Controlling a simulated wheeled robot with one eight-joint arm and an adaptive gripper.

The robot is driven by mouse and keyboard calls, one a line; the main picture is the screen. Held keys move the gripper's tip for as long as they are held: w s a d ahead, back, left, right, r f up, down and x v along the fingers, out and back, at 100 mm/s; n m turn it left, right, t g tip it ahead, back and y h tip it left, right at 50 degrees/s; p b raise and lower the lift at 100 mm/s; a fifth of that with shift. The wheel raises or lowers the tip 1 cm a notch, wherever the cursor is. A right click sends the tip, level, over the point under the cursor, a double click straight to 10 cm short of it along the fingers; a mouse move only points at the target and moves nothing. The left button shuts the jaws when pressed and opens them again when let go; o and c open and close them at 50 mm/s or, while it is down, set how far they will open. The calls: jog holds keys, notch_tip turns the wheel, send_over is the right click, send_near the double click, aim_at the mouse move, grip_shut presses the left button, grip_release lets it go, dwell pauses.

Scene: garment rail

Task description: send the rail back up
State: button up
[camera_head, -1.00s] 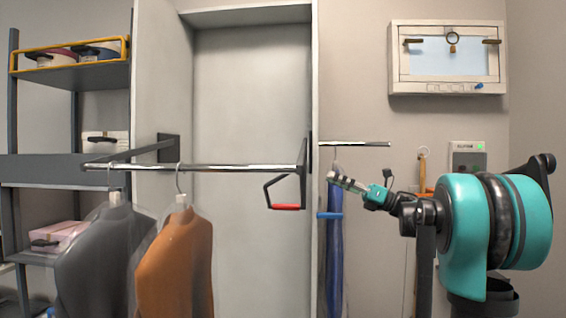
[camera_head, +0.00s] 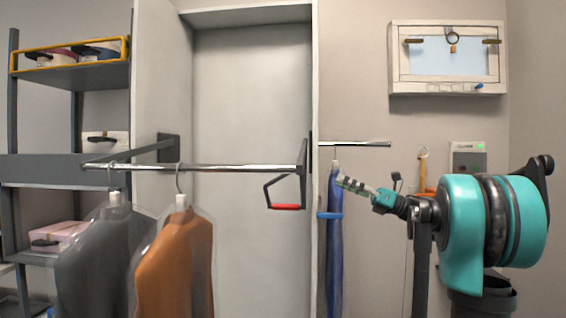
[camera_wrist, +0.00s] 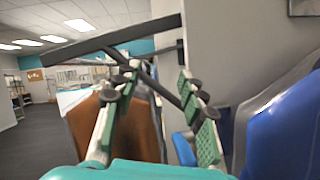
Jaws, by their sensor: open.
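The pull-down rail (camera_head: 235,167) is a chrome bar, lowered in front of the tall grey cabinet (camera_head: 250,95). A dark grey garment (camera_head: 95,255) and an orange garment (camera_head: 178,262) hang from it. A black loop handle with a red grip (camera_head: 286,207) hangs at its right end. My gripper (camera_head: 342,182) is open and empty, to the right of the handle and apart from it, beside the cabinet's right edge. In the wrist view its green-padded fingers (camera_wrist: 156,75) are spread, with dark bars and the orange garment (camera_wrist: 88,130) beyond them. I cannot make out the red grip there.
A blue garment (camera_head: 335,250) hangs from a short bar (camera_head: 355,143) close to my gripper; it shows large at right in the wrist view (camera_wrist: 285,125). A shelf unit (camera_head: 70,168) stands left. A white wall box (camera_head: 447,57) is at upper right.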

jog(key=v, duration=1.2)
